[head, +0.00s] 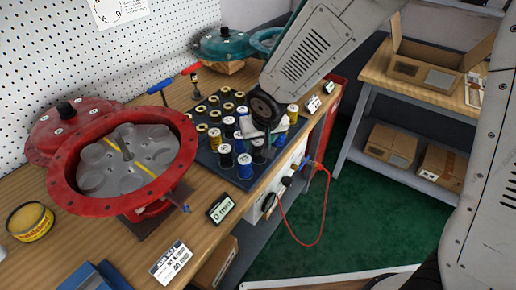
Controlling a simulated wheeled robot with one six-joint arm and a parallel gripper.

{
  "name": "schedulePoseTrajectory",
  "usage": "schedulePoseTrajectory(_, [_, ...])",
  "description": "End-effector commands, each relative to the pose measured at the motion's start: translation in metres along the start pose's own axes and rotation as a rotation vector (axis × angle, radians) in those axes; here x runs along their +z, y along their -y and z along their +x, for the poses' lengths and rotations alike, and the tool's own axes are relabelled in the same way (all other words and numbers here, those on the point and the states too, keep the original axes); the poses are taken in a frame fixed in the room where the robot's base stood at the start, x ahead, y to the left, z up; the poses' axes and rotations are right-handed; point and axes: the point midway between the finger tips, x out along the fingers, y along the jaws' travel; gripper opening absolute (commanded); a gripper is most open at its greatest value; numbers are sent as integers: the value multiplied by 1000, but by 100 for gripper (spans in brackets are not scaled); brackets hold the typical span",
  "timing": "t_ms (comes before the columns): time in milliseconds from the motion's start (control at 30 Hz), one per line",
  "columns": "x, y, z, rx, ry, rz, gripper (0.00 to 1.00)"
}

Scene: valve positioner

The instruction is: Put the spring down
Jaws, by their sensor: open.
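Several coil springs in blue, yellow, white and black stand upright in the dark blue tray (203,157) on the bench. My gripper (264,151) points down over the right part of this tray, among the springs, and is open. A blue spring (245,166) stands just below and left of my fingertips, and another blue spring (225,156) stands further left. A yellow spring (292,112) is to the right of my gripper. My wrist hides part of the tray, and I cannot tell whether the fingers touch a spring.
An open red actuator housing (70,203) with a grey spring plate (125,160) stands left on the wooden bench (60,254). A small display (221,208) and a yellow tin (30,221) are near the front. A teal housing (222,46) is behind. Boxes (391,144) sit on shelving at right.

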Motion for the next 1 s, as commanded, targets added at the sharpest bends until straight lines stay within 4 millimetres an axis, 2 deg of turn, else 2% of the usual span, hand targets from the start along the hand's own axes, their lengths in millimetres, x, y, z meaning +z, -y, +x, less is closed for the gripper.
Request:
schedulePoseTrajectory(100, [3,2,20,1,5,-2,57])
schedulePoseTrajectory(233, [2,2,34,1,3,-1,57])
schedulePoseTrajectory(533, [1,2,39,-1,0,-1,57])
schedulePoseTrajectory(567, [1,2,39,-1,0,-1,55])
schedulePoseTrajectory(733, [1,2,39,-1,0,-1,7])
schedulePoseTrajectory(800, [1,2,39,-1,0,-1,3])
schedulePoseTrajectory(1000, [1,2,39,-1,0,-1,3])
